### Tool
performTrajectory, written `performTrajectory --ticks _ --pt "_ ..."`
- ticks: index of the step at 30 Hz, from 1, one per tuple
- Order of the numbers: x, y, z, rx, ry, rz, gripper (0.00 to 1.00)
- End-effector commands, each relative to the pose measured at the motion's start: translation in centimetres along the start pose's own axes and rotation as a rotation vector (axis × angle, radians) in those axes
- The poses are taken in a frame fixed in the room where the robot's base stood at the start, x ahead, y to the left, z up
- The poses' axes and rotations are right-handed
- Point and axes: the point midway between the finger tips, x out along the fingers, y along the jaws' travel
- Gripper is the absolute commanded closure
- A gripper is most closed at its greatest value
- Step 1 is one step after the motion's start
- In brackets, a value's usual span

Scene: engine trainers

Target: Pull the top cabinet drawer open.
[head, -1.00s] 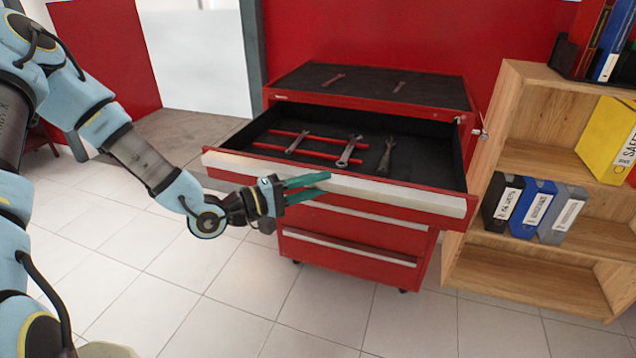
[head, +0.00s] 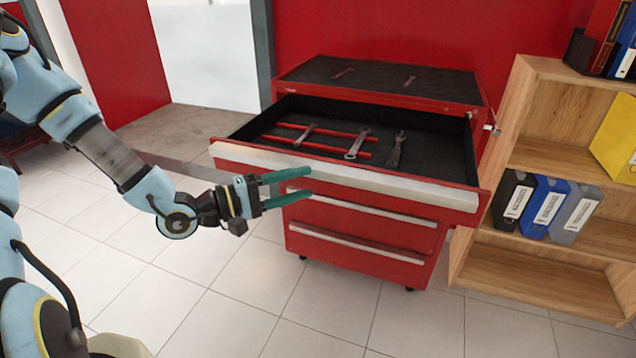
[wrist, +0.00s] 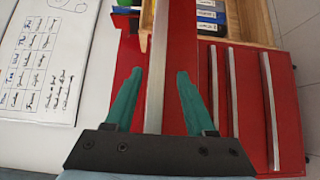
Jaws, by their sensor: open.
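The red tool cabinet (head: 358,222) stands against the red wall. Its top drawer (head: 458,200) is pulled well out, with a pale handle strip along its front and a dark lining inside. Several wrenches (head: 357,144) and red bars lie in it. My gripper (head: 305,186) is open and empty, its two green fingers pointing at the left part of the drawer front. It looks apart from the handle in the head view. In the wrist view the pale strip (wrist: 157,70) runs between the open fingers (wrist: 155,95), apart from both.
A wooden shelf (head: 520,260) with binders (head: 548,205) stands close to the cabinet's right. Lower drawers (head: 358,250) are shut. Two small tools (head: 342,74) lie on the cabinet top. The tiled floor (head: 220,300) in front is clear. A whiteboard (wrist: 45,60) shows in the wrist view.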

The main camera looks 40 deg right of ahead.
Motion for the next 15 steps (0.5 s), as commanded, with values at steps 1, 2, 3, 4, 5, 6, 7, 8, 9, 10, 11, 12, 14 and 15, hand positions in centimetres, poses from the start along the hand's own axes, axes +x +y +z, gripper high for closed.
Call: performTrajectory --ticks 1,2,3,4,5,6,7,8,9,10,11,12,14,15 --pt "-1.1 -0.2 -0.1 0.002 0.005 -0.002 0.45" --pt "-1.6 -0.2 -0.1 0.002 0.004 -0.002 0.45" --pt "-2.3 -0.2 -0.1 0.001 0.004 -0.002 0.45" --pt "-2.7 -0.2 -0.1 0.001 0.003 -0.001 0.45" --pt "-3.1 -0.2 -0.1 0.001 0.003 -0.001 0.45" --pt "-3.6 -0.2 -0.1 0.001 0.003 -0.001 0.45" --pt "-3.9 -0.1 -0.1 0.001 0.003 -0.001 0.45" --pt "-4.1 -0.1 -0.1 0.001 0.003 -0.001 0.45" --pt "-4.3 -0.1 -0.1 0.000 0.002 -0.001 0.45" --pt "-4.5 -0.1 0.0 0.000 0.001 -0.001 0.45" --pt "-4.6 -0.1 0.0 0.000 0.001 -0.001 0.45" --pt "-4.7 -0.1 0.0 0.000 0.001 -0.001 0.45" --pt "-4.7 -0.1 0.0 0.000 0.000 -0.001 0.45" --pt "-4.7 0.0 0.0 0.000 0.000 -0.001 0.45"
